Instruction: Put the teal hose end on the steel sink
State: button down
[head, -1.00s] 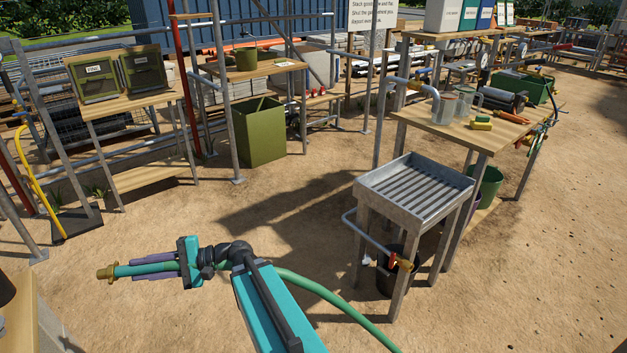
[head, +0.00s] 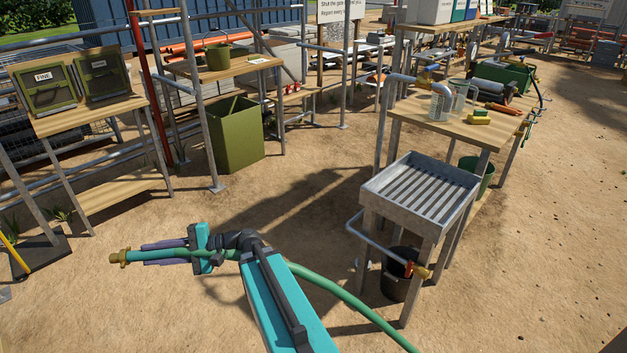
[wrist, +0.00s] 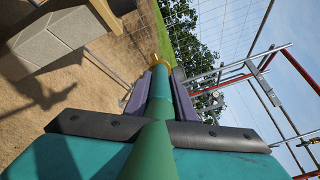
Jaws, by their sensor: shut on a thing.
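The teal hose end (head: 150,256) has a brass fitting at its tip and points left in the head view. My gripper (head: 175,250) is shut on it, with its purple fingers along both sides of the hose. In the wrist view the hose end (wrist: 160,90) runs straight out between the fingers. The green hose trails back past my arm to the lower right. The steel sink (head: 420,190), a ribbed metal tray on legs, stands to the right of my gripper. The gripper and hose end are well apart from it, over bare sand.
A grey rail and a black bucket (head: 401,272) are at the sink's front and underside. A wooden table (head: 450,118) with clear jugs stands behind it. A green bin (head: 236,135) and shelves stand at the back left. Sand between my gripper and the sink is open.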

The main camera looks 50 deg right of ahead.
aim_at(413, 202)
jog(key=z, duration=0.65)
jog(key=i, duration=0.95)
jog(key=z, duration=0.6)
